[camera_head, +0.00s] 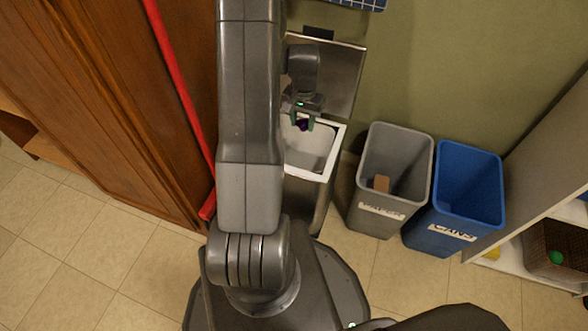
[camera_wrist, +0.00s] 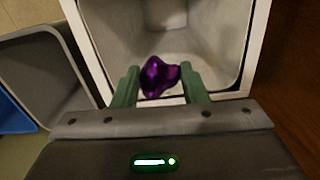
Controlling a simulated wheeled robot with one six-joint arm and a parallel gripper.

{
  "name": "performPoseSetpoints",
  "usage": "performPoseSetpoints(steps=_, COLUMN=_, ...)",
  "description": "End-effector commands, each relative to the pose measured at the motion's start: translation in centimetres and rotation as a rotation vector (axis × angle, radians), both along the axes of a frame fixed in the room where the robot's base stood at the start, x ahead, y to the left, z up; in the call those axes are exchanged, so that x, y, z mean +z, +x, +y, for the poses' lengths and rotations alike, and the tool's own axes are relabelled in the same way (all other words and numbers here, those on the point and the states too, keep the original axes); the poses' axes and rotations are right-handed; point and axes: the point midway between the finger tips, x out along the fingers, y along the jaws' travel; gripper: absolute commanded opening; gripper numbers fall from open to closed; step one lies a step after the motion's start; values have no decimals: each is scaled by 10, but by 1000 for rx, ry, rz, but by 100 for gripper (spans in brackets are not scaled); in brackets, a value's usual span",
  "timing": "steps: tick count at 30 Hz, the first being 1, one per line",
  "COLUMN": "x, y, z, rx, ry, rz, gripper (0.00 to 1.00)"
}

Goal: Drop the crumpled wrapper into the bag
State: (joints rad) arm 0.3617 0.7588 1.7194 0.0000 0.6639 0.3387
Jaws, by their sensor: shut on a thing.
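The crumpled wrapper (camera_wrist: 157,78) is shiny purple and sits between the green fingers of my gripper (camera_wrist: 160,88) in the wrist view. My gripper is shut on it. In the head view my gripper (camera_head: 303,121) and the small dark purple wrapper (camera_head: 303,126) are over the opening of a white-rimmed bin. The bag (camera_head: 306,153) shows as a pale grey-white lining inside that bin, and its inside looks empty in the wrist view (camera_wrist: 205,40). My arm hides the bin's left part in the head view.
A grey bin (camera_head: 400,150) with a brown block in it and a blue bin (camera_head: 468,185) labelled CANS stand to the right. A raised metal lid (camera_head: 335,75) is behind the white-rimmed bin. A wooden cabinet (camera_head: 120,110) and a red pole (camera_head: 178,80) are on the left.

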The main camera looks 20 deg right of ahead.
Motion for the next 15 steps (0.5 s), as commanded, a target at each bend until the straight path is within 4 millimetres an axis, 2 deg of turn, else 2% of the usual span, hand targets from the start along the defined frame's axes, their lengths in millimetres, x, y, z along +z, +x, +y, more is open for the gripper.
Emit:
performPoseSetpoints(steps=5, x=-11, y=0, z=0, rx=-2, ry=0, rz=0, gripper=18)
performPoseSetpoints(steps=15, x=-51, y=0, z=0, rx=-1, ry=1, rz=1, gripper=18)
